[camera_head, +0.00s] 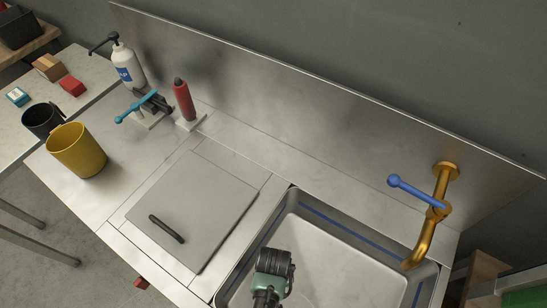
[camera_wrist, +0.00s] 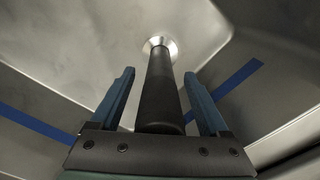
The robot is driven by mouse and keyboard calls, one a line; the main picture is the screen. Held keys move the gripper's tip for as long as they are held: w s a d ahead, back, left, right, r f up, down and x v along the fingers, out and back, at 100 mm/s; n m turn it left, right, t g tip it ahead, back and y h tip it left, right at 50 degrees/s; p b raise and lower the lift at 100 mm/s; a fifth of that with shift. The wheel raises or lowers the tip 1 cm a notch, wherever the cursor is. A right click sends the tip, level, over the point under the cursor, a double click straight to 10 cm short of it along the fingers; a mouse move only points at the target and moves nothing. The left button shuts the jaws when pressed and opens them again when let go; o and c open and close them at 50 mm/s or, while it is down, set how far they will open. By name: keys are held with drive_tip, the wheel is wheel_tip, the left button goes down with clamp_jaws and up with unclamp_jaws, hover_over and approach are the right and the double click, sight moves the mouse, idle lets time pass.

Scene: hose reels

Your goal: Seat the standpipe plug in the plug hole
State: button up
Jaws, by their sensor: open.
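The standpipe plug (camera_wrist: 159,95) is a dark, straight tube in the wrist view. Its far end meets the bright metal ring of the plug hole (camera_wrist: 173,47) in the sink floor. The tube looks upright in the ring, but I cannot tell how deep it sits. My gripper (camera_wrist: 159,74) is open, with one blue finger on each side of the tube and a visible gap at both sides. In the head view my arm's end (camera_head: 270,274) is over the left part of the sink. The plug and hole cannot be made out there.
The steel sink (camera_head: 345,228) has walls close around my gripper. A brass tap (camera_head: 425,240) with a blue lever (camera_head: 415,190) stands at its right. A grey lid with a handle (camera_head: 166,229) lies left. A yellow mug (camera_head: 76,150) and red bottle (camera_head: 183,101) stand farther left.

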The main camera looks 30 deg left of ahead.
wheel_tip(320, 180, up, 13)
idle(0.6)
drive_tip(key=shift+w, duration=0.1)
idle(0.3)
